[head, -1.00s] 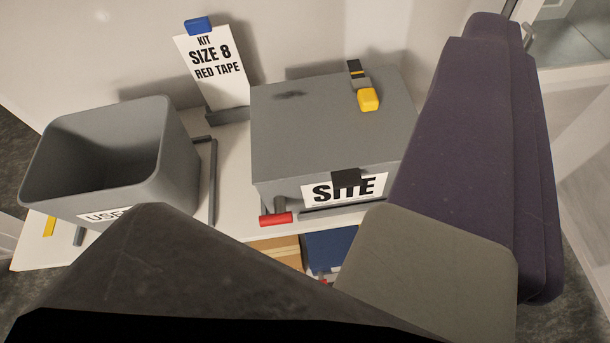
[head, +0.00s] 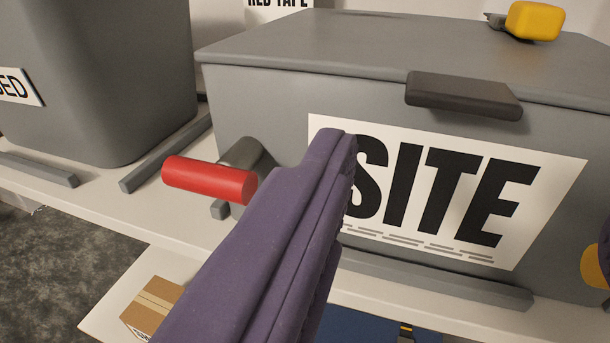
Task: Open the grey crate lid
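The grey crate (head: 270,110) with a white SITE label (head: 540,190) stands on a pale shelf. Its grey lid (head: 380,45) lies shut on top. A dark tab (head: 463,95) sticks out from the lid's front edge. A red handle (head: 210,180) on a dark mount sits at the crate's lower left front. My gripper (head: 472,190) is in front of the crate, below the tab. One purple finger covers part of the label, and a purple sliver at the right edge looks like the other finger, well apart. Nothing shows between them.
A grey bin (head: 95,80) labelled USED stands to the left. Dark rails (head: 165,155) lie on the shelf (head: 100,205). A yellow piece (head: 535,20) is on the lid, and another yellow part (head: 595,267) shows at the right. A cardboard box (head: 150,308) is below.

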